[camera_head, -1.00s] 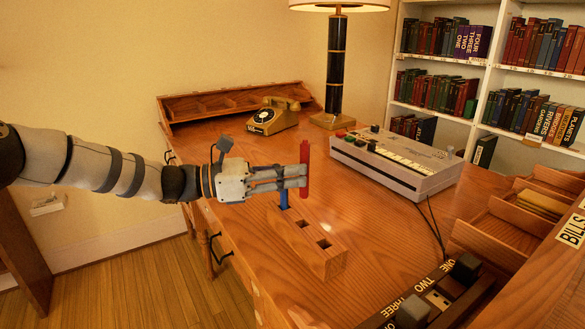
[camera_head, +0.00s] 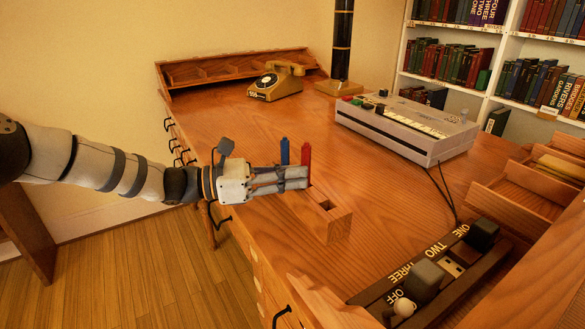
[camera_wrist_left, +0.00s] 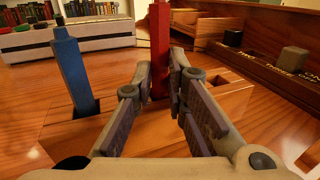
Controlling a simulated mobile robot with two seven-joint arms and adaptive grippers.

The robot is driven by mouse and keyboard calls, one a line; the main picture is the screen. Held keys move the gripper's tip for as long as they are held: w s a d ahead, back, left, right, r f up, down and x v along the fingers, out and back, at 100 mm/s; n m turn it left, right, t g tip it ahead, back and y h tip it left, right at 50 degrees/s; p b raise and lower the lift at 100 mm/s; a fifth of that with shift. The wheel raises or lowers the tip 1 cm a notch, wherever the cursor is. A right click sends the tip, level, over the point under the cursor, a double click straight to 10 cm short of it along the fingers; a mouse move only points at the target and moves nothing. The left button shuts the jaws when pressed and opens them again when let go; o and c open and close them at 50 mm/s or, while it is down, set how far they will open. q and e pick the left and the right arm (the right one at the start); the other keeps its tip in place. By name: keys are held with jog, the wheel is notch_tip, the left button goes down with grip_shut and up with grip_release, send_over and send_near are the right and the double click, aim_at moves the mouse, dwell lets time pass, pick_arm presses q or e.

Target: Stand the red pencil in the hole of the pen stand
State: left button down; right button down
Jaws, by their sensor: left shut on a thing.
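My left gripper (camera_head: 300,178) is shut on the red pencil (camera_head: 307,153), which is upright over the middle of the pen stand (camera_head: 336,225). In the left wrist view the red pencil (camera_wrist_left: 160,42) rises between the fingertips (camera_wrist_left: 160,82). Its lower end is largely hidden by the fingers, so I cannot tell how far it is inside the middle hole. A blue pencil (camera_head: 284,151) stands in the stand's far hole; it also shows in the left wrist view (camera_wrist_left: 72,68). The near hole (camera_head: 325,204) is empty. My right gripper is not in view.
A grey machine with keys (camera_head: 400,128) stands behind and to the right. A telephone (camera_head: 276,82) and lamp base (camera_head: 339,88) are at the back. A dark switch box (camera_head: 430,275) and wooden trays (camera_head: 505,188) line the right side. The desk's middle is clear.

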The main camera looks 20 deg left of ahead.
pick_arm(q)
jog(key=shift+f, duration=0.1)
jog(key=c, duration=1.5)
grip_release()
jog(key=v, duration=1.2)
jog(key=shift+f, duration=0.1)
